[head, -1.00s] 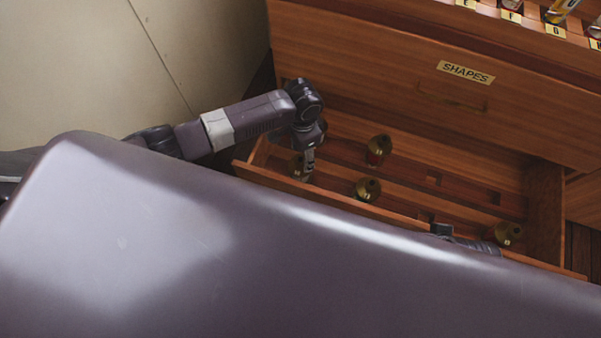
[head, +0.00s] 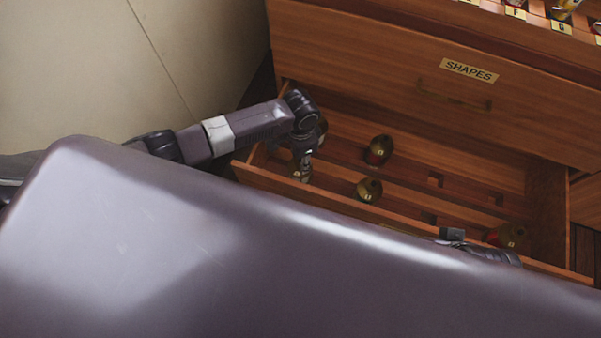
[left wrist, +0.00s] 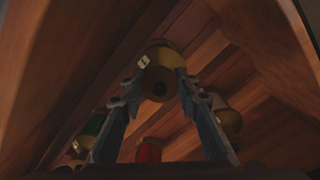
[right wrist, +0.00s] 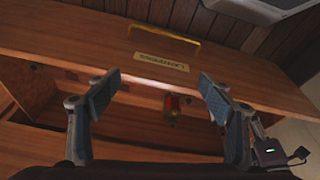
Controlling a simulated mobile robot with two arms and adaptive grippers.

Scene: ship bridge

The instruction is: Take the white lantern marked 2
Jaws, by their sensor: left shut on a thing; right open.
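My left gripper (head: 303,168) reaches down into the left end of the open drawer. In the left wrist view its fingers (left wrist: 172,100) are shut on a brass-topped lantern (left wrist: 160,62), which has a small pale tag. The tag's mark is too small to read, and the body colour is dark and unclear. In the head view the gripper hides most of this lantern. My right gripper (right wrist: 155,92) is open, with its fingers apart over the drawer front. In the head view only part of the right gripper (head: 453,236) shows.
Other brass-topped lanterns stand in the drawer (head: 245,172): one at the back (head: 379,150), one near the middle (head: 369,190), one at the right (head: 511,235). Several square sockets are empty. The closed SHAPES drawer (head: 400,85) overhangs. A green lantern (left wrist: 95,122) stands near my left fingers.

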